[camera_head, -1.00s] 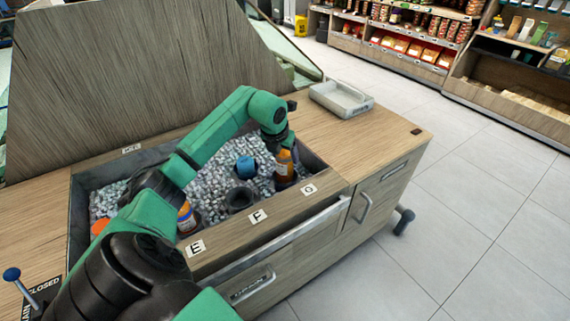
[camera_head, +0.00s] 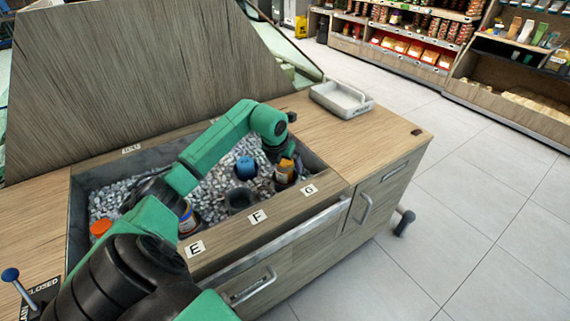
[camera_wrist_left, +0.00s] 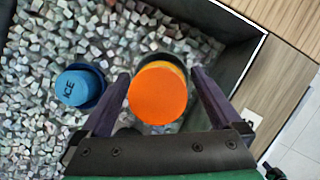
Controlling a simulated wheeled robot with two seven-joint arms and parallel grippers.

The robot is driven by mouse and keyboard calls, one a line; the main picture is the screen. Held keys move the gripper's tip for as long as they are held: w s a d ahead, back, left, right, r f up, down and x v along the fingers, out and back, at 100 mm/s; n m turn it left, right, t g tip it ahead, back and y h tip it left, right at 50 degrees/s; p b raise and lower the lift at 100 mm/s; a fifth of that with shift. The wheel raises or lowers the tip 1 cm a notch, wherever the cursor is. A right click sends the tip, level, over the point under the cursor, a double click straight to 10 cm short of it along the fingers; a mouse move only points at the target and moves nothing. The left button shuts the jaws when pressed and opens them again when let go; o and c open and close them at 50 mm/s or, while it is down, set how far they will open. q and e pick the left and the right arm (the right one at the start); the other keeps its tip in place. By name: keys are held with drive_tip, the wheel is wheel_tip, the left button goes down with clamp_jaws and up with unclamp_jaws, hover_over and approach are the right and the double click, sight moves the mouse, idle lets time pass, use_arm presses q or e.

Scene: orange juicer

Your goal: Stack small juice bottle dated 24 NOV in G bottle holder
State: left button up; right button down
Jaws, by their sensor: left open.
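The small juice bottle (camera_head: 285,172) has an orange cap and stands at the dark round holder by the G label (camera_head: 309,190). In the left wrist view, the bottle's orange cap (camera_wrist_left: 158,96) is seen from above, with the dark holder rim (camera_wrist_left: 165,58) around it. My left gripper (camera_wrist_left: 161,78) is open, with one finger on each side of the cap. In the head view, my left gripper (camera_head: 281,154) is over the bottle, partly hidden by its wrist. The bottle's date cannot be read. My right gripper is not in view.
The F holder (camera_head: 240,200) looks empty. A bottle (camera_head: 187,216) stands near the E label (camera_head: 195,248). A blue ICE-marked container (camera_head: 246,167) sits in the ice beside G. Another orange cap (camera_head: 100,228) is at the left. A grey tray (camera_head: 341,98) rests on the counter.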

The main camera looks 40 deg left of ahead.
use_arm(q)
drive_tip(key=v, duration=1.2)
drive_tip(key=shift+r, duration=0.2)
drive_tip(key=shift+r, duration=0.1)
